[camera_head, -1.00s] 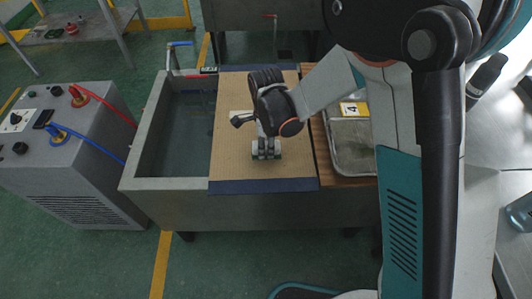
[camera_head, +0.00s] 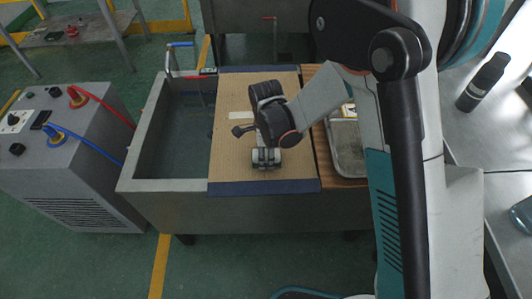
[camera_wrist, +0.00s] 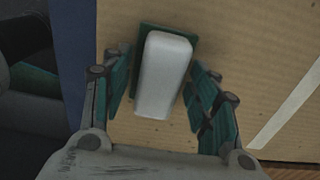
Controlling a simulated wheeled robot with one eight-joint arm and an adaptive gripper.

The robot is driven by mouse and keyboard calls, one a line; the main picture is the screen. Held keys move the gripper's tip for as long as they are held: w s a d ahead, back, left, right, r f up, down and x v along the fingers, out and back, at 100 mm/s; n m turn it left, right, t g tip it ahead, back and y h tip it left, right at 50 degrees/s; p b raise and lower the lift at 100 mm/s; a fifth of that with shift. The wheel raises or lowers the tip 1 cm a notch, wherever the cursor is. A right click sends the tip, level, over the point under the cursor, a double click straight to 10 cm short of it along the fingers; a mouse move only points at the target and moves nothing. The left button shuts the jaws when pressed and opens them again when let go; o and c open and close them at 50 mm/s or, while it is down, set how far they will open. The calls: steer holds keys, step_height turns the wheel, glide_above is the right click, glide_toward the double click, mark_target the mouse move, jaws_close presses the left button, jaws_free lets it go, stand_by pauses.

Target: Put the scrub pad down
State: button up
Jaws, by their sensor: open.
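The scrub pad (camera_wrist: 165,73), a white block on a green base, lies on the brown cardboard sheet (camera_head: 232,165) in the wrist view. My gripper (camera_wrist: 163,88) is open, with its teal-lined fingers on both sides of the pad. A gap shows between the pad and the fingers on each side. In the head view my gripper (camera_head: 266,159) points down over the near half of the cardboard, and I cannot make out the pad beneath it.
The cardboard has dark blue end strips. A grey water basin (camera_head: 150,165) is on its left. A metal tray (camera_head: 347,158) lies on the wooden board at its right. A grey machine (camera_head: 80,170) with red and blue hoses stands farther left.

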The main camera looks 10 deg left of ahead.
mark_target(266, 153)
steer(key=shift+r, duration=0.15)
step_height(266, 153, up, 12)
steer(key=p, duration=0.4)
stand_by(0.4)
